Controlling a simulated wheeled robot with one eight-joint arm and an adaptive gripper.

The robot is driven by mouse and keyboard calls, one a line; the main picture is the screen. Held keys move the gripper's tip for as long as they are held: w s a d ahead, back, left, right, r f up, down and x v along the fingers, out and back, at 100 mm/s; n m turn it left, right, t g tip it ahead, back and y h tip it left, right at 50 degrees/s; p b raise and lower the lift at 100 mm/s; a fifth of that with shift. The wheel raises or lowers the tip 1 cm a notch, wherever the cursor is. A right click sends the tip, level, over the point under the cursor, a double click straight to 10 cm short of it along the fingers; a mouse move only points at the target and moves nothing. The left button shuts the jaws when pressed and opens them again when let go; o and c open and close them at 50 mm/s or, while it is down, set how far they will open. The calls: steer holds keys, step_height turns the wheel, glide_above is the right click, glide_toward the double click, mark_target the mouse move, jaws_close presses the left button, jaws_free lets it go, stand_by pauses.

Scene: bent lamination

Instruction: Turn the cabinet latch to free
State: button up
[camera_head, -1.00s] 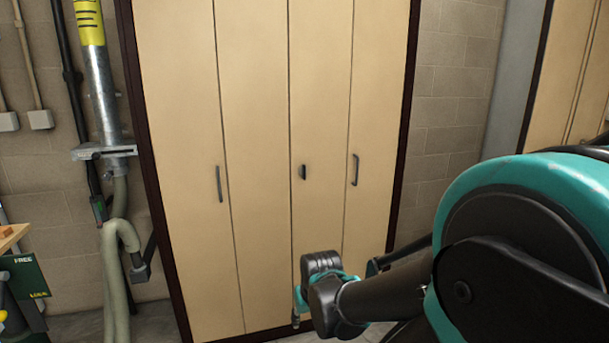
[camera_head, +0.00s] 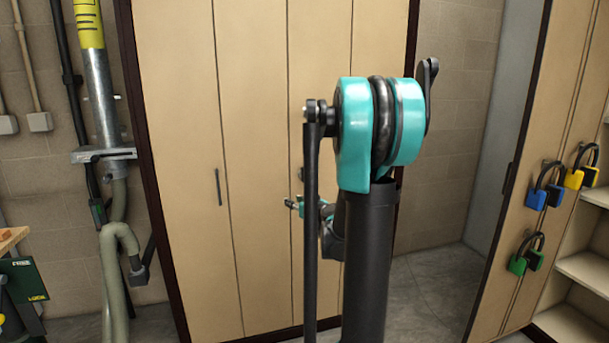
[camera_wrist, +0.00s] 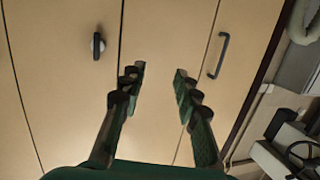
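The cabinet latch (camera_wrist: 97,46) is a small dark knob on a pale wood door panel. It shows at the upper left of the wrist view, outside my gripper's fingers; in the head view the latch (camera_head: 301,173) shows small, just left of my arm. My gripper (camera_wrist: 159,72) is open and empty, its two dark green fingers spread before the cabinet doors. In the head view it is small and mostly behind my arm, a little below the latch. Which way the latch is turned is too small to tell.
The tall cabinet (camera_head: 180,120) has a long dark handle (camera_head: 218,187) at left, also in the wrist view (camera_wrist: 219,55). A green sign (camera_head: 23,280) reading FREE and LOCK stands at lower left. Padlocks (camera_head: 536,198) hang at right beside open shelves. A pipe and hose (camera_head: 120,240) stand left.

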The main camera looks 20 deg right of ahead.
steer(key=w+d+r+m+t+h, duration=0.2)
steer(key=w+d+h, duration=0.25)
steer(key=d, duration=0.55)
glide_toward(304, 172)
steer(key=shift+y, duration=0.45)
steer(key=w, duration=0.9)
steer(key=shift+w+d+f, duration=0.25)
steer(key=shift+w+d, duration=0.05)
jaws_close()
